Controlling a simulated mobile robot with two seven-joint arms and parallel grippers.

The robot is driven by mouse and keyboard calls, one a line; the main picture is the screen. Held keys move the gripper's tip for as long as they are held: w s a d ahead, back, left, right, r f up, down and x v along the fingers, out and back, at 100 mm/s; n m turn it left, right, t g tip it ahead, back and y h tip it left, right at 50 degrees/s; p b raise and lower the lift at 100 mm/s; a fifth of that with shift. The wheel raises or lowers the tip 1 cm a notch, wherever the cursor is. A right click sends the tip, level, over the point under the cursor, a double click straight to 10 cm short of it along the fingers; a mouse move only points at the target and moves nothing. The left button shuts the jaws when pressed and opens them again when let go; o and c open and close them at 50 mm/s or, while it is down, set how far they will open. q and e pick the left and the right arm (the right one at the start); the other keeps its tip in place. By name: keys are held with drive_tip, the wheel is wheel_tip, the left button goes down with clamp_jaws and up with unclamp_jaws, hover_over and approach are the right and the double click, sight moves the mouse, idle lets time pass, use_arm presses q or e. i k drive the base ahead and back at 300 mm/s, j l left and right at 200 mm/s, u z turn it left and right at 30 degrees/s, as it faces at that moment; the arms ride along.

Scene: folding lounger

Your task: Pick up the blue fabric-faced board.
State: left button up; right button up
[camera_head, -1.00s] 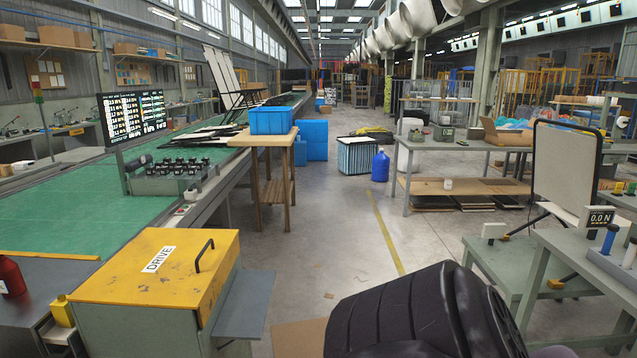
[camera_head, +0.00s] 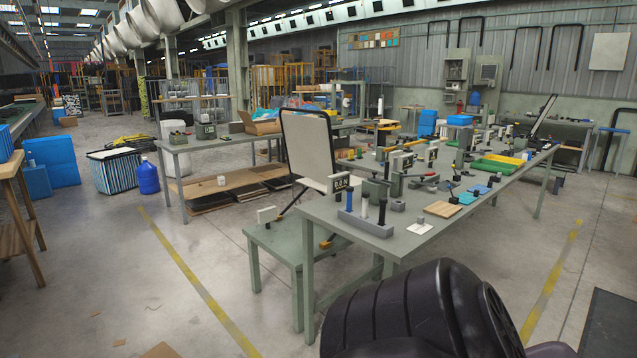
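I cannot make out for sure a blue fabric-faced board. Small flat blue pieces (camera_head: 468,198) lie on the long grey workbench (camera_head: 335,212), right of a small wooden board (camera_head: 443,209); their surface is too small to tell. Neither of my grippers shows. A black ribbed part, probably of my own arm, covers the bottom right and hides the floor there.
The bench holds clamps, a block with upright handles (camera_head: 365,222), and green and yellow trays (camera_head: 495,165). Left are blue boxes (camera_head: 50,160), a striped bin (camera_head: 115,170) and a blue jug (camera_head: 148,178). Floor with yellow lines is open at left and right.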

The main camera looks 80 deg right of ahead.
sight(483, 189)
drive_tip(key=z, duration=3.5)
drive_tip(key=i+l+z, duration=0.3)
drive_tip(key=i, duration=0.35)
drive_tip(key=i+z, duration=0.25)
drive_tip(key=i, duration=0.4)
drive_tip(key=i+u, duration=0.1)
drive_tip(key=i, duration=0.55)
drive_tip(key=i+l+u, duration=0.1)
drive_tip(key=i, duration=0.5)
drive_tip(key=i+l+u, duration=0.15)
drive_tip(key=i+u, duration=0.35)
drive_tip(key=i+l+u, duration=0.2)
drive_tip(key=u, duration=0.25)
drive_tip(key=i+l, duration=0.05)
